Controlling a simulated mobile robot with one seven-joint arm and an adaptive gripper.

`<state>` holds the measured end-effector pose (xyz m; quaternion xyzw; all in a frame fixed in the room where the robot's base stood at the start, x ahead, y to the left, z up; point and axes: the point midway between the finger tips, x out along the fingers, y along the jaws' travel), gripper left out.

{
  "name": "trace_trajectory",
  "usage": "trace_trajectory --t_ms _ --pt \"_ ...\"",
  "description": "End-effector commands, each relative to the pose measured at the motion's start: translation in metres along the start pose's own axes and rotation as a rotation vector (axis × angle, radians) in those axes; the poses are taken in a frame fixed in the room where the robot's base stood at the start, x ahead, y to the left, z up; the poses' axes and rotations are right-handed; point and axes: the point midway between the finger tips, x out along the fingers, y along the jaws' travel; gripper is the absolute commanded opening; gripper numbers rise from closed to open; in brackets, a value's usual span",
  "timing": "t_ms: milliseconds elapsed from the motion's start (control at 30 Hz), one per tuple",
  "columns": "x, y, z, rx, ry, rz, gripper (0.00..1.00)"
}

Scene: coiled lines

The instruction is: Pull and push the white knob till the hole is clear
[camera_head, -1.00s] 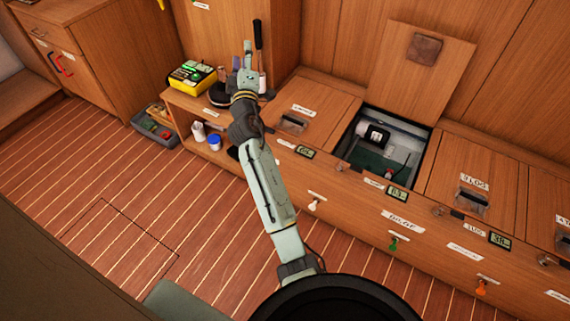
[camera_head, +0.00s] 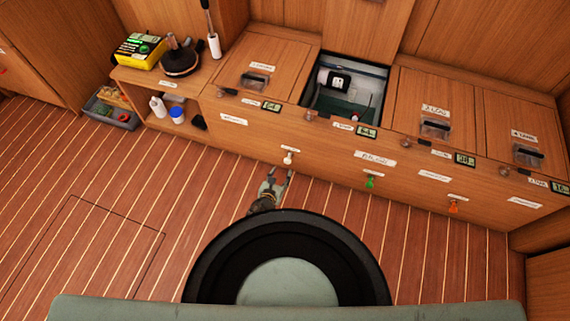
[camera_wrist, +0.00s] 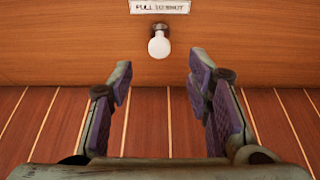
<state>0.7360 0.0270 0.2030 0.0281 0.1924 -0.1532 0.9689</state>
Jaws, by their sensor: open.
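The white knob (camera_head: 288,159) sticks out of the front of the wooden bench, left of a green and an orange knob. In the wrist view the white knob (camera_wrist: 159,46) hangs from a small metal stem under a label that seems to read "PULL TO SHUT". My gripper (camera_head: 278,175) is just in front of and below it. In the wrist view my gripper (camera_wrist: 158,85) is open and empty, with purple-padded fingers on either side, and the knob shows ahead between and beyond the fingertips. An open hatch (camera_head: 345,85) shows a black-and-white device inside; I cannot make out the hole.
A green knob (camera_head: 370,182) and an orange knob (camera_head: 454,206) are farther right on the same bench front. A shelf (camera_head: 165,80) with a yellow device (camera_head: 140,50) stands at left, and a grey crate (camera_head: 112,108) is on the floor. The plank floor in front is clear.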

Motion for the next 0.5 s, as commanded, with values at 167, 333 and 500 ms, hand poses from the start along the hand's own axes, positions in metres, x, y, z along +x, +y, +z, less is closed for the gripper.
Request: trace_trajectory --t_ms 167,333,500 --pt "0.039 0.000 -0.007 0.002 -0.002 -0.001 0.45" --pt "0.067 0.000 -0.006 0.004 0.000 -0.001 0.45" --pt "0.083 0.000 -0.004 0.004 0.001 0.000 0.45"
